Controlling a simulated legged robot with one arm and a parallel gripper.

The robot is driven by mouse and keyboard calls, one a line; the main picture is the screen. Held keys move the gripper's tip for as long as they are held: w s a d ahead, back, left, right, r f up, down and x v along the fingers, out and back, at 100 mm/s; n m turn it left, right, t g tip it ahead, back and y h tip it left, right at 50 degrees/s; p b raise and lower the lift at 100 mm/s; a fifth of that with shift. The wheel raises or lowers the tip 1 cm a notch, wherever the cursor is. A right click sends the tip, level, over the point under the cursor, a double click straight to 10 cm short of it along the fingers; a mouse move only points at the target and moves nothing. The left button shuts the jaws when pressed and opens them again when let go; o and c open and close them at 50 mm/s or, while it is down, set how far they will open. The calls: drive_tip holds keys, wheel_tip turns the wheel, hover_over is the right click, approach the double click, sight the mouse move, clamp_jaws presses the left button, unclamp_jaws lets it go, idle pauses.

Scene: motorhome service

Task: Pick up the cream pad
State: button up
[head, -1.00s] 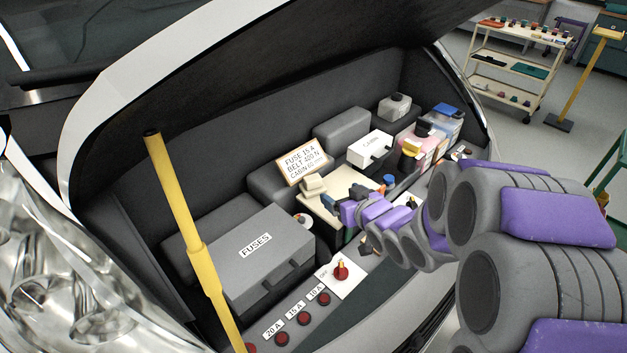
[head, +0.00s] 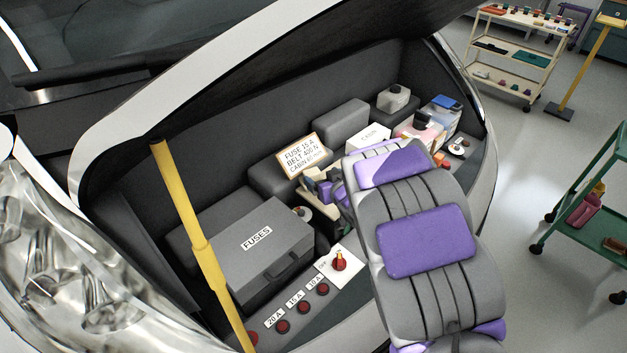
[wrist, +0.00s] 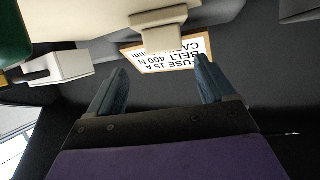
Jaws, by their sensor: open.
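The cream pad (head: 309,184) is a small pale block in the engine bay, just below the printed sign, and partly hidden by my gripper in the head view. In the wrist view the cream pad (wrist: 157,36) juts from the edge of a larger cream surface (wrist: 85,24), ahead of and between my fingers. My gripper (wrist: 160,82) is open and empty, its two blue-grey fingers apart. The pad appears beyond the fingertips, not between them. In the head view my arm covers most of my gripper (head: 328,192).
The sign (head: 301,155) stands behind the pad. The grey fuse box (head: 255,245) is to the left, with a red rotary switch (head: 339,263) in front. The white cabin box (head: 368,138) and fluid bottles are to the right. A yellow prop (head: 190,220) stands at the left.

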sight(313, 173)
drive_tip(key=shift+w+a+f, duration=0.2)
drive_tip(key=shift+w+a, duration=0.05)
drive_tip(key=shift+a, duration=0.25)
drive_tip(key=x, duration=0.2)
drive_tip(key=b+x, duration=0.1)
drive_tip(key=x, duration=0.1)
drive_tip(key=shift+f+b, duration=0.3)
drive_tip(key=shift+w, duration=0.4)
drive_tip(key=shift+s+a, duration=0.1)
drive_tip(key=shift+a, duration=0.15)
drive_tip(key=c, duration=1.1)
drive_tip(key=shift+c, duration=0.2)
drive_tip(key=shift+r, duration=0.15)
